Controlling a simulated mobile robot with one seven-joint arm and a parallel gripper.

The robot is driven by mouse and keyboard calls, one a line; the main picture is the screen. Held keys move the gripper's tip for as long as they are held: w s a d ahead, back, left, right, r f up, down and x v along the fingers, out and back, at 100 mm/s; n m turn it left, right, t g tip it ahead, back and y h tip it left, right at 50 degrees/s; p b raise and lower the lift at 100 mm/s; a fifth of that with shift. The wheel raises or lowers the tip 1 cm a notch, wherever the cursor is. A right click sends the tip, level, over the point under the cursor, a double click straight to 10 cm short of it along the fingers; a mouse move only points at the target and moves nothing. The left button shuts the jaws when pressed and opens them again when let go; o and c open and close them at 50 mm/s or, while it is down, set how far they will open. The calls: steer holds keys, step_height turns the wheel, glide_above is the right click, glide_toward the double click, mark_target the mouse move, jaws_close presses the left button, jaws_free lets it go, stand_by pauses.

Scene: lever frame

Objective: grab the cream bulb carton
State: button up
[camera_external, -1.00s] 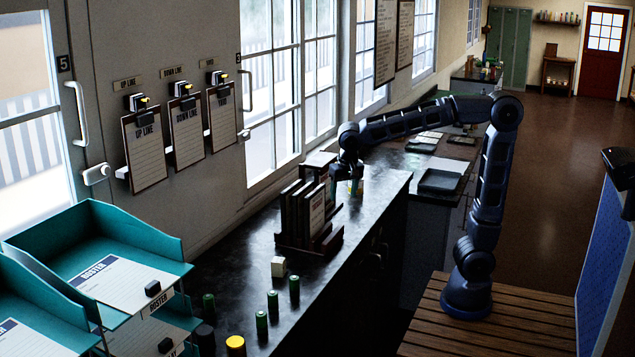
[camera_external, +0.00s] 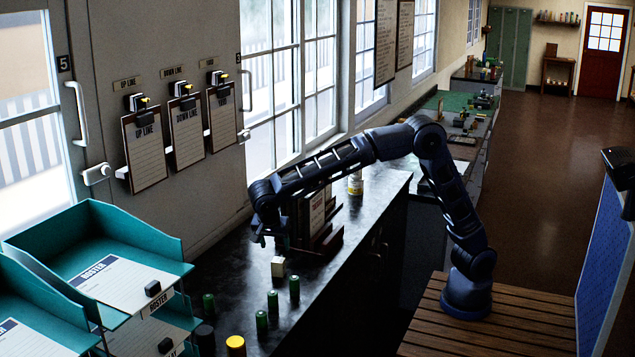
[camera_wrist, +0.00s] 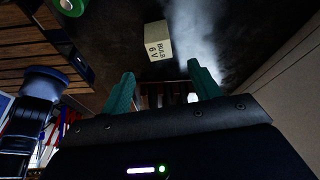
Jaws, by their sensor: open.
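The cream bulb carton (camera_external: 278,267) is a small box standing on the dark counter (camera_external: 330,290). In the wrist view the carton (camera_wrist: 158,41) lies just beyond my fingertips, with "BULB 6V" lettering on one face. My gripper (camera_external: 268,238) is above the counter, a little above and to the left of the carton. In the wrist view my gripper (camera_wrist: 160,80) has its two teal fingers spread apart with nothing between them. The carton is apart from both fingers.
Green cylinders (camera_external: 272,302) stand in front of the carton, one of them (camera_external: 294,289) close to it. A dark rack with boards (camera_external: 318,225) stands just behind. A yellow-topped cylinder (camera_external: 236,346) and teal trays (camera_external: 95,245) are nearer. A tin (camera_external: 355,184) stands further back.

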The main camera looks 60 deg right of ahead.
mark_target(278, 260)
steer(key=shift+a+x, duration=0.1)
steer(key=shift+x, duration=2.65)
steer(key=shift+a+x, duration=0.15)
steer(key=shift+x, duration=2.55)
steer(key=shift+s, duration=0.1)
steer(key=c, duration=1.1)
steer(key=shift+o, duration=0.2)
